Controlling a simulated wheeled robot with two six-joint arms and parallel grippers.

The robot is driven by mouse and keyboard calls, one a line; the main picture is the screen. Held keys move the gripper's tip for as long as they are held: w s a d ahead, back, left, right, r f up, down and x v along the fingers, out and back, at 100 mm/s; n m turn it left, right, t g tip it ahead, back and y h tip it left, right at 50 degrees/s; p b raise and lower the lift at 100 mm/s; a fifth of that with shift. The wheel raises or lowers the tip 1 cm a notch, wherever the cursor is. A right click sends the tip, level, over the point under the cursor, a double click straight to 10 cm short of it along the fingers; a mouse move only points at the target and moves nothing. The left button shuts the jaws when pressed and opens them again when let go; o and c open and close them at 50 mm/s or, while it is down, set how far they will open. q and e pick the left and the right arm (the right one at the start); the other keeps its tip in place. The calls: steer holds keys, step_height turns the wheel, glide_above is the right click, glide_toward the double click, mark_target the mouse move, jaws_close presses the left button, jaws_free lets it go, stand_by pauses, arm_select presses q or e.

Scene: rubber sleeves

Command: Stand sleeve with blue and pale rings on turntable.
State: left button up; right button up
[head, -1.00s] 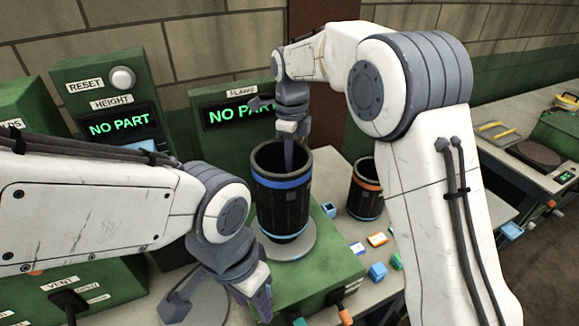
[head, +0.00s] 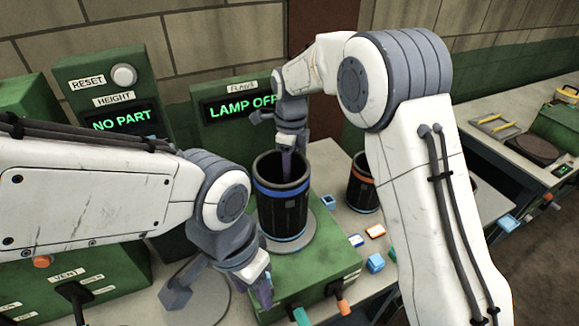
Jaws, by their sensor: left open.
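The dark sleeve (head: 283,210) has a blue ring near its top and a blue and pale band near its foot. It stands upright on the grey round turntable (head: 311,232), which sits on a green box. My right gripper (head: 288,162) is at the sleeve's mouth, with a finger reaching down inside the far part of the rim. Whether it grips the wall is hidden.
A dark sleeve with an orange ring (head: 361,190) stands right of the turntable, partly behind my right arm. Small blocks (head: 375,263) lie on the bench. The flaws display (head: 242,107) reads LAMP OFF; the height display (head: 122,121) reads NO PART. Levers (head: 337,290) stick out at the box's front.

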step_height(320, 180, up, 12)
steer(key=shift+r+b, duration=0.2)
steer(key=shift+b, duration=0.65)
steer(key=s+a+f+n, duration=0.2)
steer(key=s+f+n, duration=0.1)
steer(key=s+n, duration=1.35)
steer(key=s+d+f+n, duration=0.2)
steer(key=s+f+n, duration=0.1)
steer(key=s+n, duration=0.3)
steer(key=s+d+f+n+y, duration=0.1)
steer(key=s+d+f+n, duration=0.1)
steer(key=s+f+n, duration=0.2)
steer(key=s+n, duration=0.3)
steer(key=s, duration=0.3)
steer(key=shift+d, duration=0.15)
